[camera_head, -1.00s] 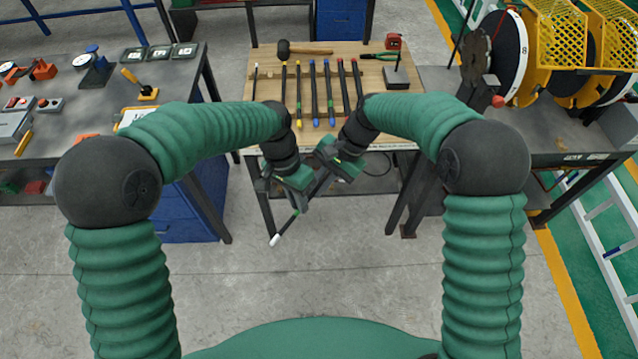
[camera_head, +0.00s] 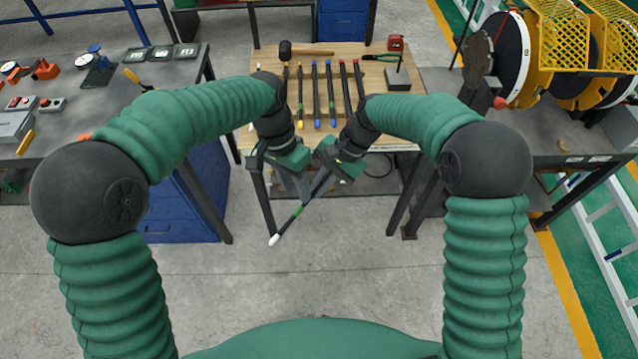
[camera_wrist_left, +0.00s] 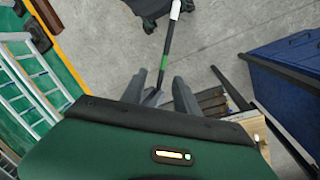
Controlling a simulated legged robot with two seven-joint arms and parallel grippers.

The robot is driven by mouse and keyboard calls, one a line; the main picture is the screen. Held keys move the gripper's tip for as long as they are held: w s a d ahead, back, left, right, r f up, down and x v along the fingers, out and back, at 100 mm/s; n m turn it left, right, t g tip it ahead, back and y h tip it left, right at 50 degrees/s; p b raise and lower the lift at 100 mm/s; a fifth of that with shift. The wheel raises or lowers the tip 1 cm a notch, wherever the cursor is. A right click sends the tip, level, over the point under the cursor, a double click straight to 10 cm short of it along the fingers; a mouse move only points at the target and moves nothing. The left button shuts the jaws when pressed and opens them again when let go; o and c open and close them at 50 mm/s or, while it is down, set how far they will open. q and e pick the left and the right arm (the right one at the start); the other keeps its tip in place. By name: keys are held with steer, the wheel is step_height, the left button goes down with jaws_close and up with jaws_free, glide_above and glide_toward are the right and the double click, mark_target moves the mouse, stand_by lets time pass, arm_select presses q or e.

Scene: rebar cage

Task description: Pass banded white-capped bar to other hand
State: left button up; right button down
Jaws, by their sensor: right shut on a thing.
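The bar (camera_head: 287,224) is dark with a green band and a white cap, and slants down to the lower left, clear of the floor. My right gripper (camera_head: 325,174) is shut on its upper part. My left gripper (camera_head: 303,186) is close beside the bar, its fingers pointing down towards it. In the left wrist view the two fingers (camera_wrist_left: 163,92) stand apart with the bar (camera_wrist_left: 166,52) running between or just past them. Whether they touch it is unclear. The bar's upper end is hidden by the grippers.
A wooden-topped table (camera_head: 263,87) behind the grippers holds several banded bars, a mallet (camera_head: 305,49) and a tape measure (camera_head: 394,42). A grey workbench (camera_head: 60,110) stands left, with a blue cabinet (camera_head: 212,195). Yellow-guarded reels (camera_head: 560,60) stand right. The floor in front is clear.

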arm_select(q)
steer(key=s+d+v, duration=0.1)
steer(key=v, duration=0.4)
steer(key=s+a+f+n+t+y, duration=0.1)
steer(key=s+a+f+n, duration=0.3)
steer(key=a, duration=0.4)
steer(key=s+a+f+n+t, duration=0.3)
steer(key=s+a+f, duration=0.3)
steer(key=s+a, duration=0.2)
steer(key=shift+a+f+n+y, duration=0.25)
steer(key=shift+f+n+y, duration=0.15)
steer(key=shift+n, duration=0.1)
